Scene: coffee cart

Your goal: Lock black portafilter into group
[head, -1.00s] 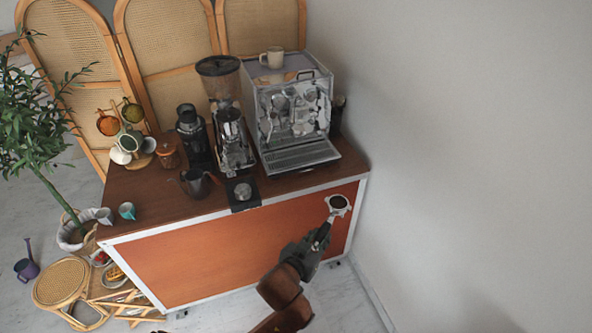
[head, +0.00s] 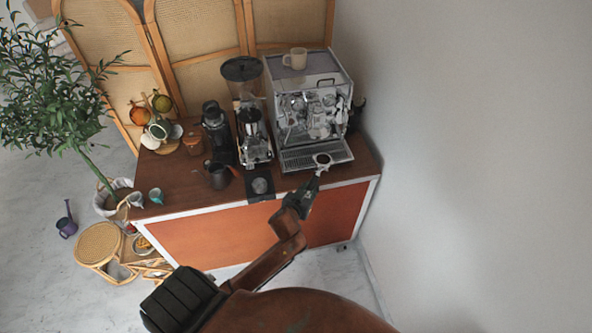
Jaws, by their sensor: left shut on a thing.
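The portafilter (head: 322,160) has a shiny round basket filled with dark coffee grounds. My left gripper (head: 311,185) is shut on its black handle, and the fingers hide most of that handle. The basket points up and away from me, at the front edge of the drip tray (head: 300,157). The silver espresso machine (head: 310,85) stands behind it on the cart. Its group (head: 318,122) is on the chrome front, above and behind the basket in the picture. Fine detail of the group is too small to tell. My right gripper is not in view.
A grinder (head: 244,95) stands left of the machine. A tamping stand (head: 260,184) is at the cart's front edge, left of my gripper. A dark pitcher (head: 217,176) sits farther left. A mug (head: 296,58) is on the machine. A wall is close on the right.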

